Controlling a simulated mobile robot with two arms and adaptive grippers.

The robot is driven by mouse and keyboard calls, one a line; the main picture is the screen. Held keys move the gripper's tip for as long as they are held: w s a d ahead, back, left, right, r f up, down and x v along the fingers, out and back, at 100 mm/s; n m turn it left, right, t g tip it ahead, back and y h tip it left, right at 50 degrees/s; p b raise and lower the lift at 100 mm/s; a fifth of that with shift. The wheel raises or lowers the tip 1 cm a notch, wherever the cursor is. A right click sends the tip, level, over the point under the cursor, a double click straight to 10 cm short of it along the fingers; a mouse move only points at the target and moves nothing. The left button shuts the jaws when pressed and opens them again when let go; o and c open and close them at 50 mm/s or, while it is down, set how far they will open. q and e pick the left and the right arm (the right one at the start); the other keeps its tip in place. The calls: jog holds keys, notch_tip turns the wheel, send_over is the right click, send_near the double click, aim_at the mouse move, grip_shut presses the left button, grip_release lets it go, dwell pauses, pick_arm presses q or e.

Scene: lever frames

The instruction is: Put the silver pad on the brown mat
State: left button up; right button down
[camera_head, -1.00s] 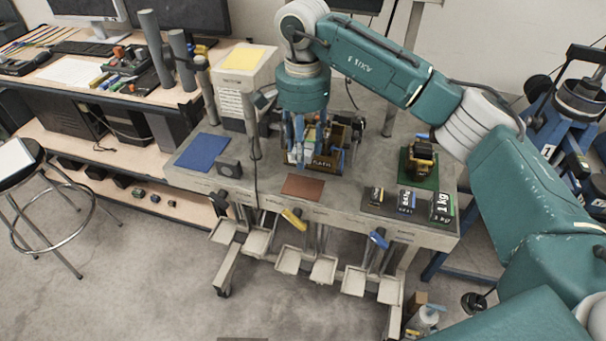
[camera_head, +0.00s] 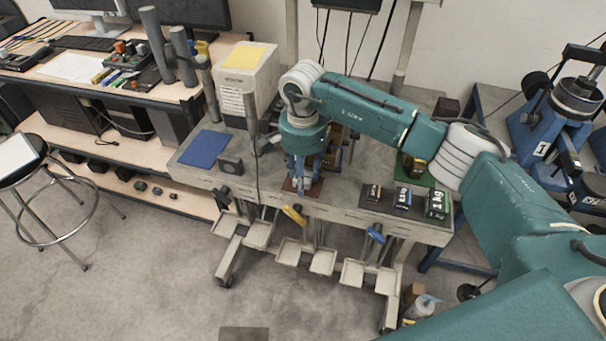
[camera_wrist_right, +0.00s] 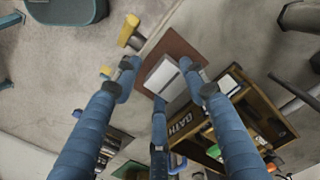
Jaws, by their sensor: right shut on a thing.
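My right gripper (camera_head: 300,188) is over the brown mat (camera_head: 316,188), at the front of the grey workbench. The mat's edges show on both sides of the fingers. In the right wrist view, the three blue fingers of the gripper (camera_wrist_right: 162,85) are closed around the silver pad (camera_wrist_right: 162,77), a pale flat block. The brown mat (camera_wrist_right: 180,47) lies beneath or just behind the pad. I cannot tell whether the pad touches the mat. In the head view the fingers hide the pad. My left gripper is not in view.
A wooden box (camera_wrist_right: 250,112) with lettering stands close to the gripper and holds several things. On the bench (camera_head: 340,202), a blue mat (camera_head: 204,149) lies to the left. Black weights (camera_head: 402,199) and a green mat (camera_head: 428,181) are to the right.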

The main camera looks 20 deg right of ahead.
jog(key=shift+f, duration=0.15)
jog(key=c, duration=0.9)
grip_release()
jog(key=shift+r, duration=0.35)
notch_tip(320, 180, up, 12)
jog(key=b, duration=0.4)
